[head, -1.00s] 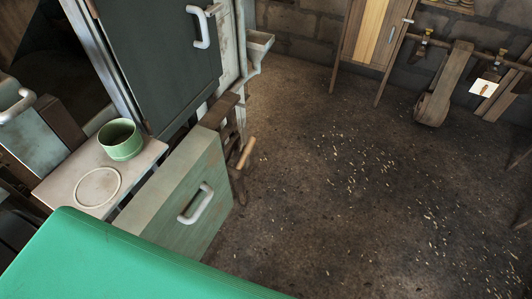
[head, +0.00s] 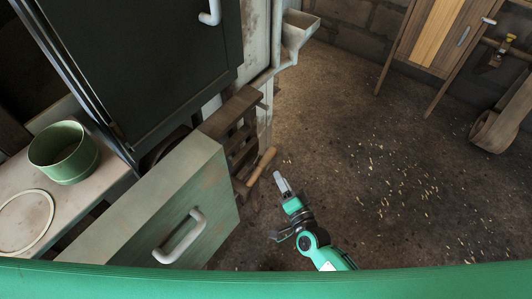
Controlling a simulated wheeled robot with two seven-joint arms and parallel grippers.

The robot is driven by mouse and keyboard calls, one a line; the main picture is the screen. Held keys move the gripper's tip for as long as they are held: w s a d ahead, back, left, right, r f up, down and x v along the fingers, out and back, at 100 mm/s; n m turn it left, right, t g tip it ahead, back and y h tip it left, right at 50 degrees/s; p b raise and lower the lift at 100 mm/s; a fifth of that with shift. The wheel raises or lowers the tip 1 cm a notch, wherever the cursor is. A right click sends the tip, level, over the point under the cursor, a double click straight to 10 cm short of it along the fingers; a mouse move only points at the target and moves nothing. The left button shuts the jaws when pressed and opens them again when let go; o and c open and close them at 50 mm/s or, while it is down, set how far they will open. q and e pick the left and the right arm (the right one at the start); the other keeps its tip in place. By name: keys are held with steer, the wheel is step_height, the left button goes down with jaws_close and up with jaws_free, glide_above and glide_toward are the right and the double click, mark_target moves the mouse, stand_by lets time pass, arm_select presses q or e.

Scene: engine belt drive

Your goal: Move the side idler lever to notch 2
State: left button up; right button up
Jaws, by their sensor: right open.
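The side idler lever looks like the wooden handle (head: 262,166) that sticks out to the right from a dark wooden notched frame (head: 238,140) on the machine's side. I cannot read which notch it sits in. My right gripper (head: 282,183) is over the floor, just right of and below the handle's end in the picture, apart from it. It is open and empty; its jaws point up the picture. My left gripper is not in view.
A green drawer-like box (head: 150,215) with a white handle (head: 180,238) stands left of my right gripper. A green pot (head: 64,153) stands on a pale ledge (head: 100,180) at left. A dark door (head: 135,60) rises behind. The floor (head: 390,190) at right is clear apart from small chips.

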mark_target(267, 157)
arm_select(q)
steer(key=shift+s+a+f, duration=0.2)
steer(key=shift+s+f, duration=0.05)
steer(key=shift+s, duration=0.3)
arm_select(e)
steer(key=x, duration=1.3)
steer(key=shift+d, duration=0.1)
